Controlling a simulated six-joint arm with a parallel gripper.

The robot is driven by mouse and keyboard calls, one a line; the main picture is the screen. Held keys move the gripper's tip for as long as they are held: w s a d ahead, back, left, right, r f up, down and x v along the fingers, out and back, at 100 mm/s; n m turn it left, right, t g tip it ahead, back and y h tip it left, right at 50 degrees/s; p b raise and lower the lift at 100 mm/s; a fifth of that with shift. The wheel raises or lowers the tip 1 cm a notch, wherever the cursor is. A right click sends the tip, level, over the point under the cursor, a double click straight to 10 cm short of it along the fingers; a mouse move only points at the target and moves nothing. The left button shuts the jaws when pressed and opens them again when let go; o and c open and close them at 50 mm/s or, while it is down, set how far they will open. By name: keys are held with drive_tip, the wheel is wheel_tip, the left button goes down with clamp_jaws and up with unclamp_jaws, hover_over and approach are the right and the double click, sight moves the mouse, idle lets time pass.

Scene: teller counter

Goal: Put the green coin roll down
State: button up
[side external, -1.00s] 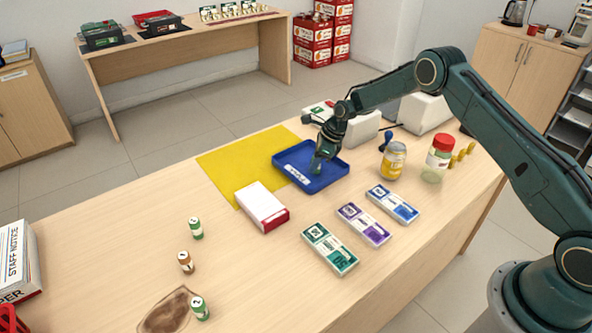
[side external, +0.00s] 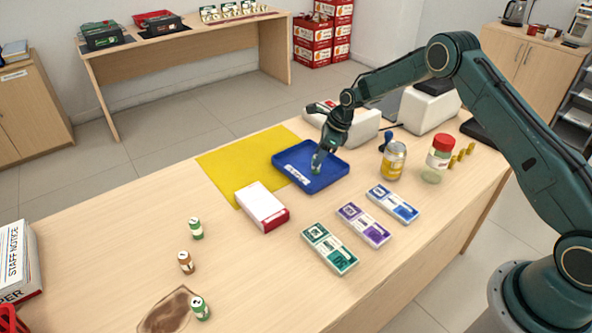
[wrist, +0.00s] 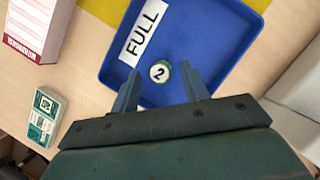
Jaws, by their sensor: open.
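A green coin roll (side external: 316,168) stands upright in the blue tray (side external: 338,174), near its middle. In the wrist view the coin roll (wrist: 160,71) shows its white top marked "2", close to the tray's "FULL" label (wrist: 143,32). My gripper (side external: 321,156) is just above the tray, at the roll. In the wrist view my gripper (wrist: 160,82) is open, with one finger on each side of the roll and a gap to each. The roll's lower part is mostly hidden from above.
Two more green rolls (side external: 196,229) (side external: 200,308) and a brown roll (side external: 186,262) stand at the left. A white and red box (side external: 262,206) is left of the tray, over the yellow mat (side external: 224,167). Banknote bundles (side external: 330,249) and jars (side external: 392,161) are at the right.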

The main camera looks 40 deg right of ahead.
drive_tip(key=v, duration=0.8)
drive_tip(key=shift+r, duration=0.2)
drive_tip(key=shift+r, duration=0.1)
drive_tip(key=s+a+r+n+t+h, duration=0.1)
drive_tip(key=s+a+r+n, duration=0.2)
drive_tip(key=s+r+n, duration=0.6)
drive_tip(key=s+a+r+n+h, duration=0.15)
drive_tip(key=s+r+n, duration=0.4)
drive_tip(key=r, duration=0.75)
drive_tip(key=s+a+r+n+t, duration=0.1)
drive_tip(key=s+n, duration=1.1)
drive_tip(key=s, duration=1.6)
drive_tip(key=shift+a+r+h, duration=0.15)
drive_tip(key=shift+a+h, duration=0.2)
drive_tip(key=shift+a, duration=0.3)
